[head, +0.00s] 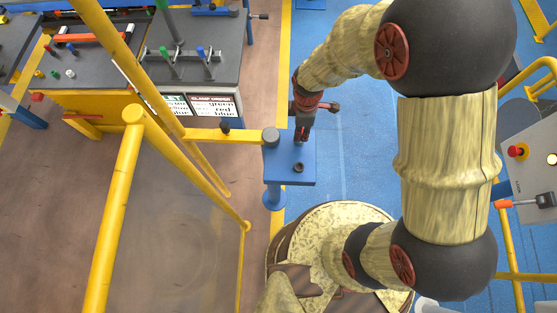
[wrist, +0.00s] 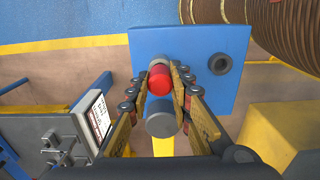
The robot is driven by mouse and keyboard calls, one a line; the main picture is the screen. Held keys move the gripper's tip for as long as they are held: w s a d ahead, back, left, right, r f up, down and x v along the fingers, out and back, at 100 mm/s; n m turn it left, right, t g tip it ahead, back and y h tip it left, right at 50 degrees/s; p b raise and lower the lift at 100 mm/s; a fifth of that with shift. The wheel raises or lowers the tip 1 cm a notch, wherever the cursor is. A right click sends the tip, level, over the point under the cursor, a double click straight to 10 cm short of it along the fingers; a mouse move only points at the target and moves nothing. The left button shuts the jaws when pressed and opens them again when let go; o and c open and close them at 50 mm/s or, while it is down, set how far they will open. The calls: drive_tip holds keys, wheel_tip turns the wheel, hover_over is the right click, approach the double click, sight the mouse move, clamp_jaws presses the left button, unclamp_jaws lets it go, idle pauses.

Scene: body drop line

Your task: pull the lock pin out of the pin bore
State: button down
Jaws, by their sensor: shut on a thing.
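The lock pin (wrist: 160,79) has a red head, seen between the fingers of my gripper (wrist: 163,84) in the wrist view. My gripper is shut on it, above a blue plate (wrist: 142,47). A grey round part shows just beyond the red head; whether it is the pin bore or part of the pin, I cannot tell. How deep the pin sits is hidden. In the head view my gripper (head: 301,134) points down over the back part of the blue plate (head: 281,170), and the pin is barely visible.
A dark-ringed hole (wrist: 220,63) is open and empty-looking on the plate. A grey cylinder (wrist: 160,118) stands beside the pin, at the end of a yellow bar (head: 240,136). Yellow rails (head: 115,205) stand left. A dark workbench (head: 190,60) stands at the back left.

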drive_tip(key=shift+r, duration=0.45)
drive_tip(key=shift+r+p, duration=2.55)
drive_tip(key=shift+r, duration=0.8)
